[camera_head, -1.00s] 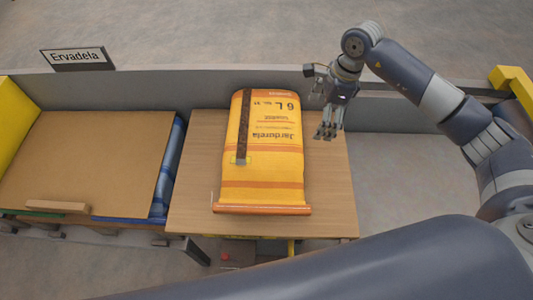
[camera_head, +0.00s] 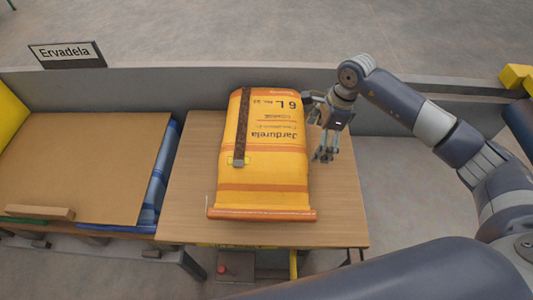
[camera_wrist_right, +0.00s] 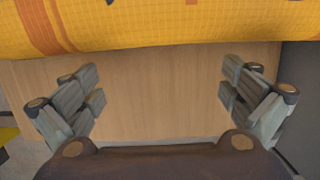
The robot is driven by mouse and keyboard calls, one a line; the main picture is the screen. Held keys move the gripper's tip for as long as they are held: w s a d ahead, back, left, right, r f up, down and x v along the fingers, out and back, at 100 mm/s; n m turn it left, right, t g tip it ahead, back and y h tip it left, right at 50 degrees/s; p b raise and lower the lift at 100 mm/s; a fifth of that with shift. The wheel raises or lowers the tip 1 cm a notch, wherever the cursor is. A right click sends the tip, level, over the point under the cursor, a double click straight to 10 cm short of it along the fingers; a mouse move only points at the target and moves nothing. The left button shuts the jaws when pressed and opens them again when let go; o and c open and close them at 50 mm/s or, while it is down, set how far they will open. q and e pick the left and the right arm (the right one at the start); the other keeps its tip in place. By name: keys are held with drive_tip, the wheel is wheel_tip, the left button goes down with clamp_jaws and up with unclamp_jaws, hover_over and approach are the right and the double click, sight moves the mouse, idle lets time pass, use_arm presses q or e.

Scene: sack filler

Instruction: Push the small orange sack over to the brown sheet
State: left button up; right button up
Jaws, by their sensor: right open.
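The orange sack (camera_head: 270,150) lies flat on a wooden table, with a dark brown strip down its upper left side and printed text. The brown sheet (camera_head: 85,160) lies to its left on a separate lower-looking surface, with a gap between the two. My right gripper (camera_head: 325,155) is just right of the sack, fingers pointing down over the table. In the right wrist view the fingers (camera_wrist_right: 165,105) are spread, nothing is between them, and the sack (camera_wrist_right: 160,25) spans the top. My left gripper is out of view.
The bare wooden tabletop (camera_head: 340,210) shows right of the sack. Blue wrapped material (camera_head: 155,190) edges the brown sheet, and a wooden block (camera_head: 40,212) lies on its near left corner. A grey wall (camera_head: 180,92) with an "Ervadela" sign (camera_head: 67,54) runs behind.

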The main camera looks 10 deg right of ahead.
sight(261, 137)
drive_tip(key=shift+a, duration=0.1)
drive_tip(key=shift+w+a, duration=0.2)
drive_tip(key=shift+a, duration=0.35)
drive_tip(key=shift+w+a, duration=0.15)
drive_tip(key=shift+a, duration=0.4)
drive_tip(key=w+a+b, duration=0.1)
drive_tip(key=a, duration=0.3)
drive_tip(key=w+a+b, duration=0.1)
drive_tip(key=a, duration=0.3)
drive_tip(key=w+a+b, duration=0.1)
drive_tip(key=a, duration=0.3)
drive_tip(key=shift+w+f, duration=0.1)
drive_tip(key=shift+w, duration=0.15)
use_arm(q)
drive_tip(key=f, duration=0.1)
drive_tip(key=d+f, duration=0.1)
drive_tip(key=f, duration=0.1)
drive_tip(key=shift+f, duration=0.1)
use_arm(e)
drive_tip(key=shift+a, duration=0.3)
